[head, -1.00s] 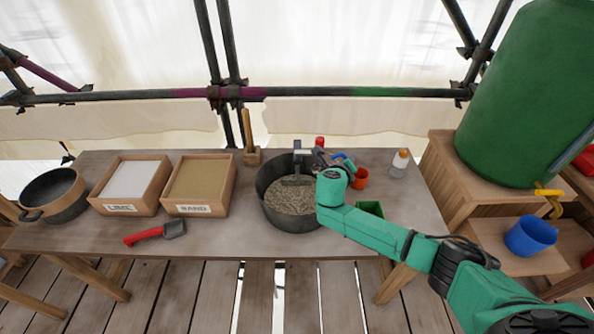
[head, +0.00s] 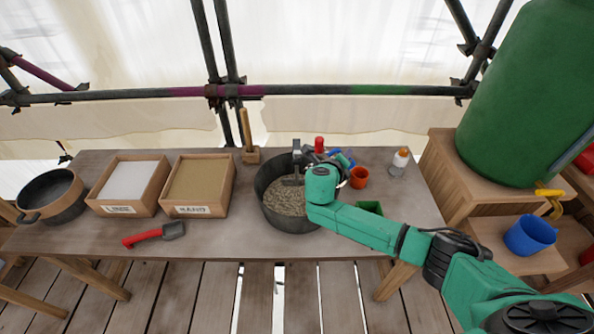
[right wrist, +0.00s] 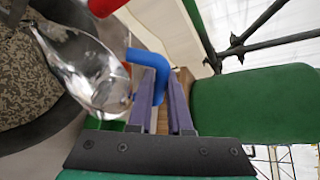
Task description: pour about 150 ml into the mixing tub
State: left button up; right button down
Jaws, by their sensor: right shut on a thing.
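The mixing tub (head: 268,207) is a dark grey round tub on the table, holding a grainy grey-beige mix (head: 290,200). A grey tool (head: 297,160) stands in it. My right gripper (right wrist: 165,95) is shut on the blue handle (right wrist: 150,62) of a clear vessel (right wrist: 88,72). The handle also shows in the head view (head: 342,158). The vessel lies beside or over the tub's rim in the right wrist view and looks tilted. I cannot tell its fill level or whether anything flows out. My left gripper is not in view.
Trays of lime (head: 128,182) and sand (head: 200,182), a dark pan (head: 52,195) and a red-handled trowel (head: 155,235) are on the left. An orange cup (head: 358,178), a bottle (head: 399,163) and a green box (head: 370,207) stand right. A green barrel (head: 525,95) and blue bucket (head: 530,236) are farther right.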

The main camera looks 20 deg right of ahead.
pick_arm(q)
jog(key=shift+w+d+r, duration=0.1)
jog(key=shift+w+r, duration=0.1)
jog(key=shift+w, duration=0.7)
pick_arm(e)
jog(key=shift+w+a+r+n+h, duration=0.15)
jog(key=shift+a+r+n, duration=0.15)
jog(key=shift+r, duration=0.1)
jog(key=shift+w+a+r+n+h, duration=0.1)
jog(key=shift+a+r+n+h, duration=0.05)
jog(key=shift+a+r+n, duration=0.2)
dwell(0.4)
